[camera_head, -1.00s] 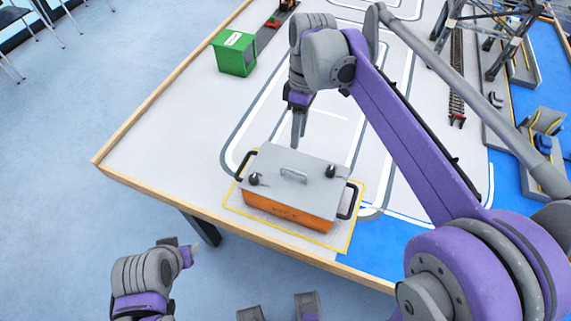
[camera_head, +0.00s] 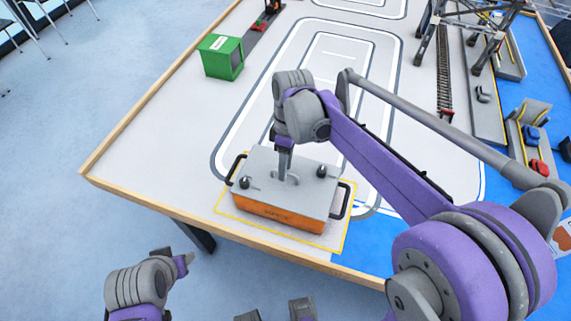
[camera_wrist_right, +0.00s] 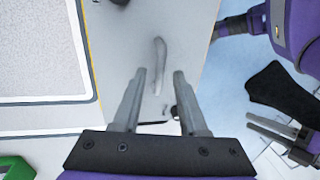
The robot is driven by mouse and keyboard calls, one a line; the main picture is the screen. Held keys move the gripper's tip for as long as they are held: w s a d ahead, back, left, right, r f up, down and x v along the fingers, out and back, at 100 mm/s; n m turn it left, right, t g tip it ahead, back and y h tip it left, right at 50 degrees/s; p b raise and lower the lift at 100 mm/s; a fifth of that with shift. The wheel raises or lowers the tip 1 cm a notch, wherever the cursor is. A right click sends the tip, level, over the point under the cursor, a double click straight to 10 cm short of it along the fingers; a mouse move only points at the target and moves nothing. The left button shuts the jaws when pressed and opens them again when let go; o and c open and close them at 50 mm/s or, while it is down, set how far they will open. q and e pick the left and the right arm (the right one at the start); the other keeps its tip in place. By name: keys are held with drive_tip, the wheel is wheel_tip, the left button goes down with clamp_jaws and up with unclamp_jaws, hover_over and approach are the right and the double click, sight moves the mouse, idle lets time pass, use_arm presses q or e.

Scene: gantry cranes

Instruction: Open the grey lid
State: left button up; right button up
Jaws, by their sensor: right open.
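The grey lid (camera_head: 262,188) lies flat and closed on an orange box (camera_head: 280,215). The lid has two dark knobs and a grey bar handle (camera_head: 291,179) in its middle. My right gripper (camera_head: 284,174) points down over the lid at the handle. In the right wrist view my right gripper (camera_wrist_right: 163,72) is open, and the handle (camera_wrist_right: 160,52) shows between and just beyond its fingertips. I cannot tell if the fingers touch it. My left gripper (camera_head: 184,263) is off the table's front edge at the lower left, away from the box; its fingers are unclear.
The box has black side handles (camera_head: 345,201) and stands inside a yellow outline near the wooden front edge (camera_head: 200,226) of the table. A green container (camera_head: 221,57) stands farther back left. A crane frame and track (camera_head: 444,85) are at the back right. The table left of the box is clear.

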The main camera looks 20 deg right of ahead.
clamp_jaws()
idle(1.3)
